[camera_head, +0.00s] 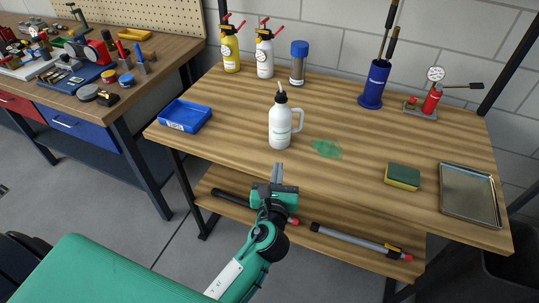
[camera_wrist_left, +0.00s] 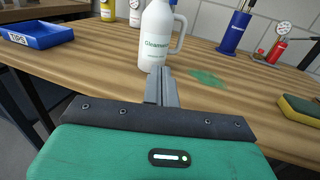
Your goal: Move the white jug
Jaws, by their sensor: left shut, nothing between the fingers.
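The white jug (camera_head: 280,124) stands upright on the wooden table, with a black spout on top and a handle on its right side. It also shows in the left wrist view (camera_wrist_left: 157,38), where its top is cut off and its label is partly readable. My left gripper (camera_head: 277,166) is in front of the table's front edge, a little below the jug in the picture. Its fingers (camera_wrist_left: 161,72) are shut and empty, pointing toward the jug. They look apart from it. My right gripper is not in view.
A green spill (camera_head: 327,149) lies right of the jug. A blue tray (camera_head: 184,116) is at left; a sponge (camera_head: 402,176) and metal tray (camera_head: 469,196) at right. Bottles (camera_head: 264,53), a blue holder (camera_head: 374,86) and a gauge stand (camera_head: 432,97) line the back. A lower shelf (camera_head: 340,240) holds tubes.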

